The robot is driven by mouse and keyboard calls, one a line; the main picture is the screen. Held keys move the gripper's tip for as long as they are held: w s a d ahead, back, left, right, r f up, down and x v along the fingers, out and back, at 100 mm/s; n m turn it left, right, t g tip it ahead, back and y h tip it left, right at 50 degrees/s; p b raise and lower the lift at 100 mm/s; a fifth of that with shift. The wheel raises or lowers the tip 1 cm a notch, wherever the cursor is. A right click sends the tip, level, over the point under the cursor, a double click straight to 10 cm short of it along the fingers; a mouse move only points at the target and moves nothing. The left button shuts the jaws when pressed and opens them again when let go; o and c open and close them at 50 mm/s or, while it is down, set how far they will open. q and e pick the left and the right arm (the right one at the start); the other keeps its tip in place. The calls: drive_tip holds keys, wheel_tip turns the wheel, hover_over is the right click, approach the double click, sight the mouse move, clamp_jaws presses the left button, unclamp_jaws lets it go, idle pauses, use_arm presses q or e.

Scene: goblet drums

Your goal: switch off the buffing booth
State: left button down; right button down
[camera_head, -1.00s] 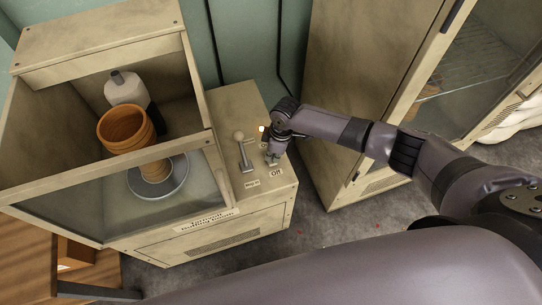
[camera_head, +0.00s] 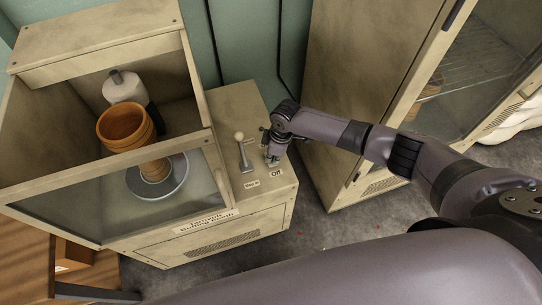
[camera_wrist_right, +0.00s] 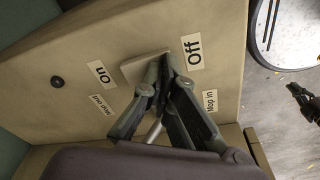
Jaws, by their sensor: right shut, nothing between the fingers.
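The beige buffing booth (camera_head: 105,45) stands at left in the head view, with an orange-brown goblet drum (camera_head: 122,130) inside on a round plate. Its side panel carries a ball-topped lever (camera_head: 246,155) and a switch with "On" and "Off" labels. My right gripper (camera_head: 273,160) points down at the switch, beside the "Off" label (camera_head: 276,173). In the wrist view the shut fingertips (camera_wrist_right: 160,65) are at the switch plate (camera_wrist_right: 132,68) and hide most of the switch. A dark, unlit lamp (camera_wrist_right: 57,82) lies beyond the "on" label (camera_wrist_right: 99,74).
A tall beige cabinet (camera_head: 355,75) with a glass door stands right of the panel, leaving a narrow floor gap (camera_head: 325,220). The booth's glass front and frame are left of the lever. A wooden surface (camera_head: 25,265) is at lower left.

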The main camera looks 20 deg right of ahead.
drive_tip(key=shift+r+p, duration=3.45)
drive_tip(key=shift+r, duration=0.1)
drive_tip(key=shift+a, duration=0.1)
